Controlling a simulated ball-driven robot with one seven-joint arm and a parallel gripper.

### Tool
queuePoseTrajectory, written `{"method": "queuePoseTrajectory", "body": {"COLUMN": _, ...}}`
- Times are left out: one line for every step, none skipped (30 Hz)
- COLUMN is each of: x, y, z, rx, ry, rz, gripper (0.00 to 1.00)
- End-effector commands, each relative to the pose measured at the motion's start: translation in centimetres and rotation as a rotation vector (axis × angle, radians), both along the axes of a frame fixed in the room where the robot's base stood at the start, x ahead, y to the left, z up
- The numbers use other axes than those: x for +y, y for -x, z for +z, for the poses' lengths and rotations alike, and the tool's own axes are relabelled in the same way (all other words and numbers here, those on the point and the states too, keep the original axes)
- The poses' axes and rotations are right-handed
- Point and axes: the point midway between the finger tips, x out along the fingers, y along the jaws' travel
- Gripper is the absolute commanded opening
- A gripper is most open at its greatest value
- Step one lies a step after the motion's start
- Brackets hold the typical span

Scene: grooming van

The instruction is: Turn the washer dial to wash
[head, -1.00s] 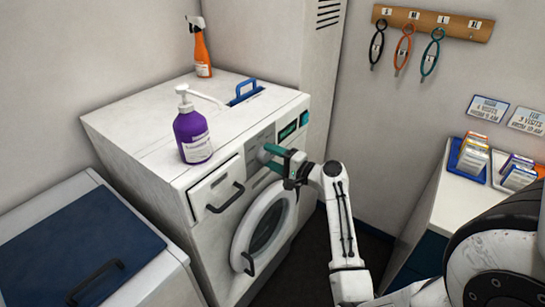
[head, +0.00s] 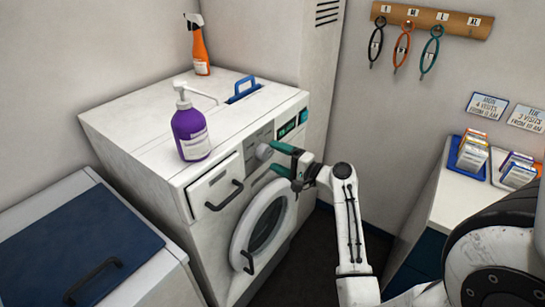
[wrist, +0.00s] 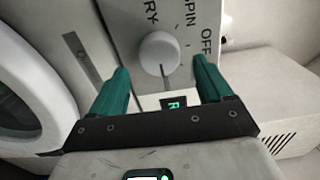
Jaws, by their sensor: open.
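The washer dial (head: 263,151) is a round pale knob on the washer's front panel. It shows close up in the wrist view (wrist: 159,52), with a thin dark line at its lower edge in that picture. Printed words beside it read SPIN, OFF and a partly cut-off "RY"; I see no WASH label. My gripper (head: 274,158) is open in front of the dial. In the wrist view its teal fingers (wrist: 161,66) stand either side of the dial with gaps, apparently not touching it. The white washer (head: 215,250) has a round door (head: 265,227) below.
A purple pump bottle (head: 191,135) and an orange spray bottle (head: 200,52) stand on the washer. A drawer with a dark handle (head: 225,197) is left of the dial. A blue-lidded bin (head: 70,245) stands left, a counter with trays (head: 487,172) right.

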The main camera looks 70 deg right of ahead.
Motion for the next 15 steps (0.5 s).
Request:
{"method": "queuePoseTrajectory", "body": {"x": 0.2, "y": 1.2, "z": -0.4, "rx": 0.001, "ry": 0.000, "rz": -0.004, "gripper": 0.79}}
{"method": "queuePoseTrajectory", "body": {"x": 0.3, "y": 1.8, "z": -0.4, "rx": 0.001, "ry": 0.001, "rz": -0.004, "gripper": 0.79}}
{"method": "queuePoseTrajectory", "body": {"x": 0.6, "y": 2.5, "z": -0.4, "rx": 0.001, "ry": 0.000, "rz": -0.002, "gripper": 0.79}}
{"method": "queuePoseTrajectory", "body": {"x": 0.7, "y": 3.1, "z": -0.3, "rx": 0.001, "ry": 0.001, "rz": -0.003, "gripper": 0.79}}
{"method": "queuePoseTrajectory", "body": {"x": 0.8, "y": 3.7, "z": -0.4, "rx": 0.001, "ry": 0.001, "rz": -0.004, "gripper": 0.79}}
{"method": "queuePoseTrajectory", "body": {"x": 1.0, "y": 4.4, "z": -0.3, "rx": 0.001, "ry": 0.001, "rz": -0.004, "gripper": 0.79}}
{"method": "queuePoseTrajectory", "body": {"x": 1.1, "y": 4.9, "z": -0.3, "rx": 0.001, "ry": 0.000, "rz": -0.004, "gripper": 0.79}}
{"method": "queuePoseTrajectory", "body": {"x": 1.2, "y": 5.3, "z": -0.3, "rx": 0.001, "ry": 0.000, "rz": -0.003, "gripper": 0.79}}
{"method": "queuePoseTrajectory", "body": {"x": 1.4, "y": 5.9, "z": -0.2, "rx": 0.000, "ry": 0.000, "rz": -0.002, "gripper": 0.79}}
{"method": "queuePoseTrajectory", "body": {"x": 1.4, "y": 6.3, "z": -0.2, "rx": 0.000, "ry": -0.001, "rz": -0.003, "gripper": 0.79}}
{"method": "queuePoseTrajectory", "body": {"x": 1.5, "y": 6.6, "z": -0.2, "rx": 0.000, "ry": -0.001, "rz": -0.003, "gripper": 0.79}}
{"method": "queuePoseTrajectory", "body": {"x": 1.6, "y": 7.0, "z": -0.2, "rx": 0.001, "ry": -0.001, "rz": -0.002, "gripper": 0.79}}
{"method": "queuePoseTrajectory", "body": {"x": 1.7, "y": 7.2, "z": -0.2, "rx": 0.001, "ry": 0.000, "rz": -0.001, "gripper": 0.79}}
{"method": "queuePoseTrajectory", "body": {"x": 1.8, "y": 7.4, "z": -0.2, "rx": 0.001, "ry": 0.000, "rz": -0.001, "gripper": 0.79}}
{"method": "queuePoseTrajectory", "body": {"x": 1.8, "y": 7.6, "z": -0.1, "rx": 0.001, "ry": -0.001, "rz": -0.001, "gripper": 0.79}}
